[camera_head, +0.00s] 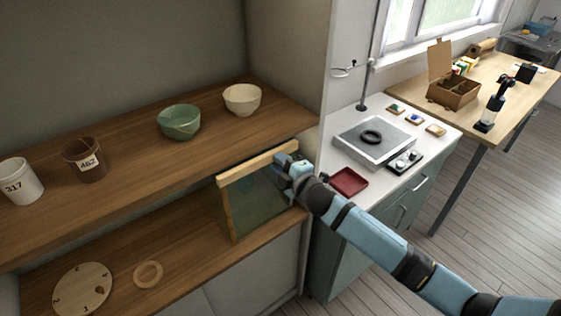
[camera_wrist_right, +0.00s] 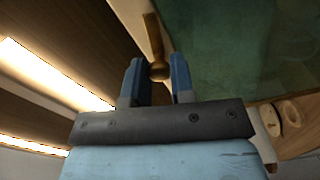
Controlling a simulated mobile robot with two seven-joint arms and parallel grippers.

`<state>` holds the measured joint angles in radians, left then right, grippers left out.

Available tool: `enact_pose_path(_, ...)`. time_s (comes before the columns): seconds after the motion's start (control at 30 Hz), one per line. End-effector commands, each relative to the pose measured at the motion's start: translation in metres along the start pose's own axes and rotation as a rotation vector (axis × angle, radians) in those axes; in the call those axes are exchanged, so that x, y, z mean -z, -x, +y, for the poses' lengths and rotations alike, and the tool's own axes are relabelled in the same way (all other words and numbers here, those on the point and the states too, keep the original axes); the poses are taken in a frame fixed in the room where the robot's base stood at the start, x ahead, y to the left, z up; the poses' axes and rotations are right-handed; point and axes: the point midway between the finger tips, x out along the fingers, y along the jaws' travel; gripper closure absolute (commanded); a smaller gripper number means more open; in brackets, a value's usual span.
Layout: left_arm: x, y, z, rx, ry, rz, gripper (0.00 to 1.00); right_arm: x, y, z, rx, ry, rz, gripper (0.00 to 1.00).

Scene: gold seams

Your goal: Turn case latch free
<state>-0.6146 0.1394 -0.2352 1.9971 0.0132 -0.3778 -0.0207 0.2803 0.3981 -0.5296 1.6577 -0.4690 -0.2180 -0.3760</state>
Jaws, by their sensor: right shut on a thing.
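The case (camera_head: 260,167) stands on the lower wooden shelf. It has a light wood frame and a greenish glass front, which fills the upper right of the right wrist view (camera_wrist_right: 245,50). My right gripper (camera_head: 285,172) is at the upper right of the case. In the wrist view its two blue fingers (camera_wrist_right: 157,70) are shut on the brass-coloured latch (camera_wrist_right: 154,35), whose rounded end lies between the fingertips. The latch is hidden by my gripper in the head view. My left gripper is not in view.
The upper shelf holds a green bowl (camera_head: 179,122), a cream bowl (camera_head: 242,99), a brown cup (camera_head: 86,160) and a white cup (camera_head: 20,181). A wooden dial disc (camera_head: 82,289) and ring (camera_head: 148,274) lie on the lower shelf. A red tray (camera_head: 348,182) lies on the right-hand counter.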

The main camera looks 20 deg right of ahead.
Motion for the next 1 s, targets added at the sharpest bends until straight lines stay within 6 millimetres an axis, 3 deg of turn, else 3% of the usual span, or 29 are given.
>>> enact_pose_path(0.4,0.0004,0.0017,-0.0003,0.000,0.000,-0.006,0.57,0.0003,-0.0002,0.0004,-0.001,0.226,0.001,1.00)
enact_pose_path(1.0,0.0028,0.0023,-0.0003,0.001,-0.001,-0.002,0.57,0.0002,-0.0002,-0.0002,-0.001,0.270,0.001,1.00)
